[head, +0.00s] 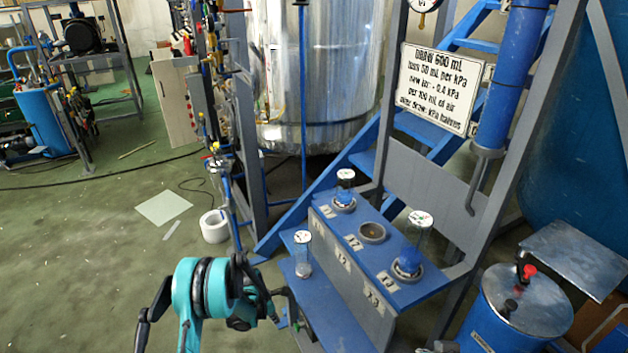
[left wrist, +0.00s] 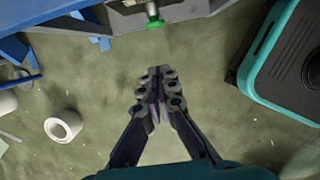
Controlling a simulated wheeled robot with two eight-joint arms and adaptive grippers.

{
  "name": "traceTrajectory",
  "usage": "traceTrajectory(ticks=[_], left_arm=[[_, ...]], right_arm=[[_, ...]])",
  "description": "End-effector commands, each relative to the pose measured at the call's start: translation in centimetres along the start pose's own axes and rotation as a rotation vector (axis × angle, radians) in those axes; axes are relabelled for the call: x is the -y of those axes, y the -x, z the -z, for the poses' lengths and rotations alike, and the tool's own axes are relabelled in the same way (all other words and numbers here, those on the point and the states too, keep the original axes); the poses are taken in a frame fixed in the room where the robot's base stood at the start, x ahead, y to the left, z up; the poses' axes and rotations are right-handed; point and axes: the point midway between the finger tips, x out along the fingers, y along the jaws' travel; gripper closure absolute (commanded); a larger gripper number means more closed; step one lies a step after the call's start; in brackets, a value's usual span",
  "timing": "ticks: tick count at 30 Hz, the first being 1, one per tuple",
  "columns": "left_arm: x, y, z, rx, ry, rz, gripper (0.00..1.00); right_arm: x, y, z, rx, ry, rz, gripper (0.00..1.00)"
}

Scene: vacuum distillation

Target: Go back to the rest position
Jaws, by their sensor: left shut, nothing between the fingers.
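My left gripper (head: 272,300) is low in the head view, in front of the blue stepped stand (head: 330,262). The left wrist view shows its dark fingers (left wrist: 157,95) drawn together with nothing between them, above the green floor. Another clear glass vessel (head: 303,254) stands on the lower step. My right gripper does not show.
A written sign (head: 440,88) hangs on the grey frame above the stand. A blue drum with a metal lid (head: 527,300) is at the lower right. A white roll (head: 214,226) and a pale sheet (head: 163,207) lie on the floor. Open floor lies to the left.

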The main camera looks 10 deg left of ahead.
Motion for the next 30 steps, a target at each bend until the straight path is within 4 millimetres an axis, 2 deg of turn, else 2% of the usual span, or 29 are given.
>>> traceTrajectory(ticks=[2,5,8,12,14,18,21,24,30], left_arm=[[0.0,0.7,-0.2,0.000,-0.018,-0.005,1.00],[-0.1,3.2,-1.1,0.001,-0.094,-0.024,1.00],[0.1,7.6,-2.2,-0.004,-0.234,-0.058,1.00],[1.4,14.5,-3.7,-0.019,-0.481,-0.116,1.00],[2.2,17.2,-4.0,-0.030,-0.586,-0.141,1.00],[4.8,23.2,-4.4,-0.063,-0.834,-0.198,1.00],[7.0,26.8,-4.3,-0.095,-1.011,-0.236,1.00],[9.4,30.0,-3.7,-0.135,-1.188,-0.274,1.00],[14.7,34.5,-1.9,-0.234,-1.539,-0.338,1.00]], right_arm=[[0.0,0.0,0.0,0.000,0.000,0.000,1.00],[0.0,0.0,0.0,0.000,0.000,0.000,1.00],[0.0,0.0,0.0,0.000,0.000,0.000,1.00],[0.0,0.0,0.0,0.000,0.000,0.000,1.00],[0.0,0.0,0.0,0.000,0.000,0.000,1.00],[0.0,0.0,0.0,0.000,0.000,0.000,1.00],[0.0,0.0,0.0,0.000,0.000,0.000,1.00],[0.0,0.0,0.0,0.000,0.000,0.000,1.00],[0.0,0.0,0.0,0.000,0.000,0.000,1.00]])
